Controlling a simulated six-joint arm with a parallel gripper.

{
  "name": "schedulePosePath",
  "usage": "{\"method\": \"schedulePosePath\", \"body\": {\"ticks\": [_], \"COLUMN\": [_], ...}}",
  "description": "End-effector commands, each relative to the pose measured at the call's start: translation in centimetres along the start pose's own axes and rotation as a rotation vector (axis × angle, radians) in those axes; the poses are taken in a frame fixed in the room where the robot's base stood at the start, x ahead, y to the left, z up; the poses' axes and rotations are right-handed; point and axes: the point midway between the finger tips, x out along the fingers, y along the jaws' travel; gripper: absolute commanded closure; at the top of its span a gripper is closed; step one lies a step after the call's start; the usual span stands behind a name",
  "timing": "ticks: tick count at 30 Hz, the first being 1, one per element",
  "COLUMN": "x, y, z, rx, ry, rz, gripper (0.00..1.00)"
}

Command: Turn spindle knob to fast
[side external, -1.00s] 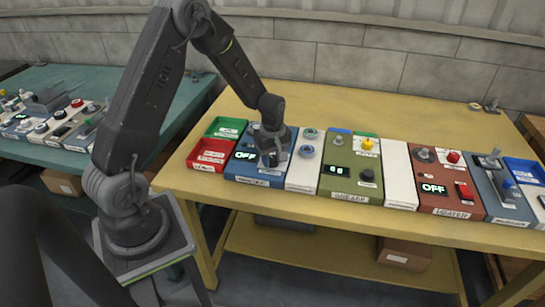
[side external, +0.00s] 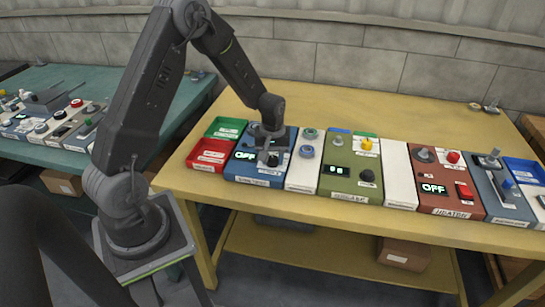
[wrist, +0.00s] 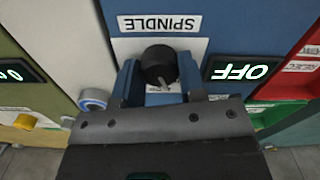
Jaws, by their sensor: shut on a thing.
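The spindle knob (wrist: 158,62) is a round black knob on the blue spindle panel (wrist: 146,7). It sits below an upside-down "SPINDLE" label in the wrist view. A pale pointer mark shows on its edge nearest my gripper. My gripper (wrist: 158,78) has one finger on each side of the knob and is shut on it. In the side external view my gripper (side external: 268,158) is low over the spindle panel and hides much of the knob. The spindle display (wrist: 240,70) reads "OFF". Position markings around the knob are mostly hidden.
A white panel with round buttons (side external: 306,152) stands right of the spindle panel, then a green panel (side external: 352,165) and the red heater panel (side external: 435,205). Green (side external: 225,127) and red (side external: 208,153) bins stand to the left.

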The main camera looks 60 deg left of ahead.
Motion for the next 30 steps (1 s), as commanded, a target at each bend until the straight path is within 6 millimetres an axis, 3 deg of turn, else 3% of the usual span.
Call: {"method": "schedulePosePath", "body": {"ticks": [30], "x": [0.01], "y": [0.14], "z": [0.07], "rx": [0.955], "ry": [-0.001], "rz": [0.0], "gripper": [0.86]}}
